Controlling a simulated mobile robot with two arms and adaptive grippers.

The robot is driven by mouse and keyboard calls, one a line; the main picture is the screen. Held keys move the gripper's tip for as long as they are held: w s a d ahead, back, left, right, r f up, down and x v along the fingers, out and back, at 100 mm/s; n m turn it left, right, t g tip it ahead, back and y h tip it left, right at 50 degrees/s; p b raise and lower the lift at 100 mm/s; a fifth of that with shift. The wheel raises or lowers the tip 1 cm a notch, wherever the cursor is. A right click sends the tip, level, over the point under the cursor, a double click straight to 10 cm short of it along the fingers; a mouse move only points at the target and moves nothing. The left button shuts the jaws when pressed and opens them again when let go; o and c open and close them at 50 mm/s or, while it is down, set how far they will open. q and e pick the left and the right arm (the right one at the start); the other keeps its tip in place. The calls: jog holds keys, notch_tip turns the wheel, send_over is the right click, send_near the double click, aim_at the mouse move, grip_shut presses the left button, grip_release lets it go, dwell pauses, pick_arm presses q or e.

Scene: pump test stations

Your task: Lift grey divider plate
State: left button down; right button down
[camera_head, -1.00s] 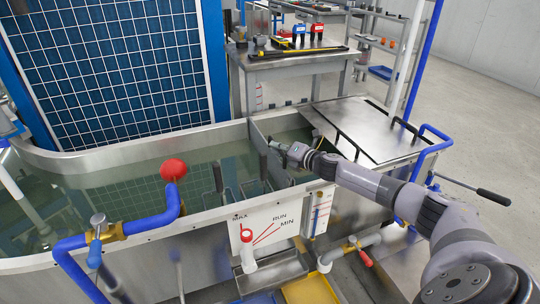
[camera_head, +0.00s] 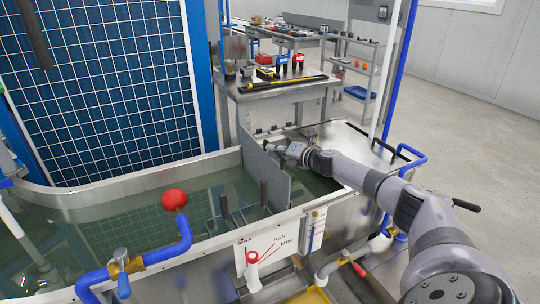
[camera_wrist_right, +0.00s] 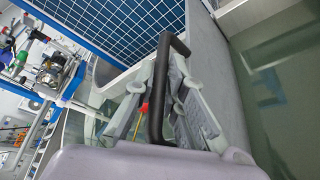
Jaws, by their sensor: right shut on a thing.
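The grey divider plate (camera_head: 264,172) stands upright across the water tank, its upper part above the tank rim and its lower part in or behind the tank. My right gripper (camera_head: 284,149) is at the plate's upper right side. In the right wrist view, the gripper's fingers (camera_wrist_right: 168,90) are closed around the black handle (camera_wrist_right: 158,95), beside the broad face of the plate (camera_wrist_right: 222,80). My left gripper is not in view.
The tank rim (camera_head: 150,176) surrounds the water. A red ball (camera_head: 174,199) and blue pipe (camera_head: 168,248) stand in front at left. A blue grid panel (camera_head: 105,90) rises behind. A steel lid (camera_head: 345,142) covers the tank's right end.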

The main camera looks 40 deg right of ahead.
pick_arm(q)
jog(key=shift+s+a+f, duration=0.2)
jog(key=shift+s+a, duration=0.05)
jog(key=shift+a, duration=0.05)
pick_arm(e)
jog(key=shift+w+d+r, duration=0.1)
jog(key=shift+d+r, duration=0.05)
jog(key=shift+r, duration=0.35)
jog(key=c, duration=1.9)
grip_release()
jog(key=shift+o, duration=1.2)
jog(key=shift+f, duration=0.2)
